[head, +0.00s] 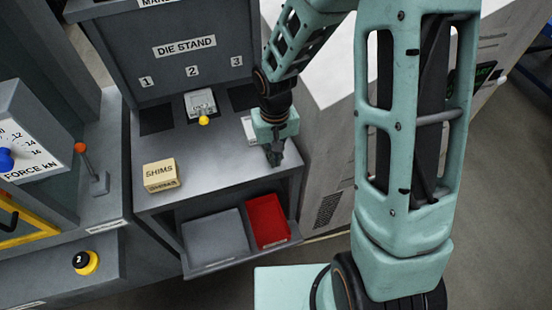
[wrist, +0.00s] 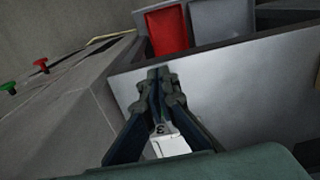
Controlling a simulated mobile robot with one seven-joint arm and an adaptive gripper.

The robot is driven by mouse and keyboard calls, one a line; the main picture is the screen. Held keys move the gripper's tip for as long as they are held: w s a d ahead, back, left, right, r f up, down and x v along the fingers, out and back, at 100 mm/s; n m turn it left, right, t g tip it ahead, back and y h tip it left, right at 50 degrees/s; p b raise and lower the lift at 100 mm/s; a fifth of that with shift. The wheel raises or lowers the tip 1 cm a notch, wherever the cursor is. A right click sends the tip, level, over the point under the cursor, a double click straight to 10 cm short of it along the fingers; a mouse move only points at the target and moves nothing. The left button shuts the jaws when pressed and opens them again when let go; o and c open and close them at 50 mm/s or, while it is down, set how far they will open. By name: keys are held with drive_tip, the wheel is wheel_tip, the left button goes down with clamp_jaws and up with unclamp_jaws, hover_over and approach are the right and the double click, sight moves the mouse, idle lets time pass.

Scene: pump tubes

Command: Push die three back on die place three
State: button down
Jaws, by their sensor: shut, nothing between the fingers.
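Die three (head: 250,128) is a pale block on the grey table of the die stand, in front of die place three (head: 243,97), a dark square under the label 3. My gripper (head: 275,157) points down just to the right and front of the die, with its fingers closed and empty. In the wrist view the closed fingertips (wrist: 158,75) show above the die, marked 3 (wrist: 165,130), which is partly hidden by the fingers. I cannot tell whether they touch.
Die two (head: 200,103), with a yellow knob (head: 203,120), sits on place two; place one (head: 157,120) is bare. A shims box (head: 161,174) stands at the front left. Red (head: 267,220) and grey (head: 215,238) bins are below the front edge. A pale cabinet (head: 335,110) stands to the right.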

drive_tip(key=w+a+b, duration=0.1)
drive_tip(key=w, duration=0.4)
drive_tip(key=w+a, duration=0.2)
drive_tip(key=w, duration=0.4)
drive_tip(key=w+a+b, duration=0.1)
drive_tip(key=w+a, duration=0.1)
drive_tip(key=w, duration=0.4)
drive_tip(key=shift+b, duration=0.3)
drive_tip(key=shift+d, duration=0.1)
drive_tip(key=shift+s, duration=0.2)
